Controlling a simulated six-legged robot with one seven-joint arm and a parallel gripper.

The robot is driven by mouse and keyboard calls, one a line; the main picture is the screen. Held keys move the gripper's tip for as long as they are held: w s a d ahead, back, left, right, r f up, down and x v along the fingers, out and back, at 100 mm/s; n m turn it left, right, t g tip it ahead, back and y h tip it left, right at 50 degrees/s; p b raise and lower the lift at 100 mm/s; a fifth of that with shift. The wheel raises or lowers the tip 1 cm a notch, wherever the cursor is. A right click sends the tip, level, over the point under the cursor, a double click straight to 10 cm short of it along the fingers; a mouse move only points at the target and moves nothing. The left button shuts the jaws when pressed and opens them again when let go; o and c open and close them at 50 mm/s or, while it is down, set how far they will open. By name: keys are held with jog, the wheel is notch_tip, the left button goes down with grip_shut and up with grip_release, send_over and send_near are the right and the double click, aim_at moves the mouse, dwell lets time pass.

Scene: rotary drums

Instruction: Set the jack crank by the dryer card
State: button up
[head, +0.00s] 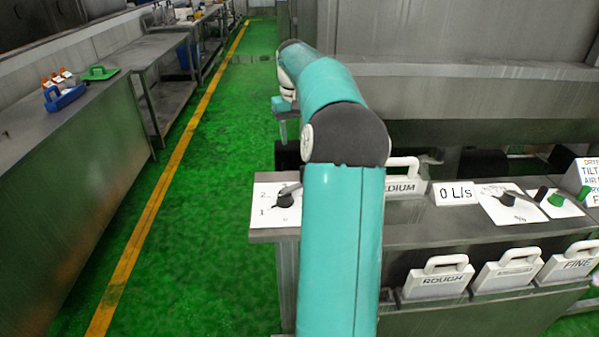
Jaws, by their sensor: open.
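The dryer card (589,181) stands at the right edge, cut off by the frame; "TILT" and "AIR" are readable. Near it on the steel bench top, a green crank (556,200) and a dark crank (508,199) sit on white plates. A dark lever (285,199) sits on a plate marked 1 and 2 at the bench's left end. No label shows which is the jack crank. My gripper (283,128) is partly hidden behind my arm, hanging beyond the bench's left end, apart from the cranks. It is open; little of its fingers shows.
A "0 L/s" card (456,193) and a white MEDIUM block (403,178) are on the bench top. White handled blocks ROUGH (438,280), an unreadable one (507,270) and FINE (571,262) line its front. The green floor (200,240) at left is clear.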

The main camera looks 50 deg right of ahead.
jog(key=s+d+f, duration=0.1)
jog(key=d, duration=0.2)
send_near(293, 185)
jog(key=d+f, duration=0.1)
jog(key=f, duration=0.1)
jog(key=s+d+f, duration=0.1)
jog(key=f, duration=0.1)
jog(key=d+f, duration=0.1)
jog(key=f, duration=0.1)
jog(key=shift+s+d+f, duration=0.2)
jog(key=shift+s+f, duration=0.05)
jog(key=shift+s, duration=0.15)
grip_shut()
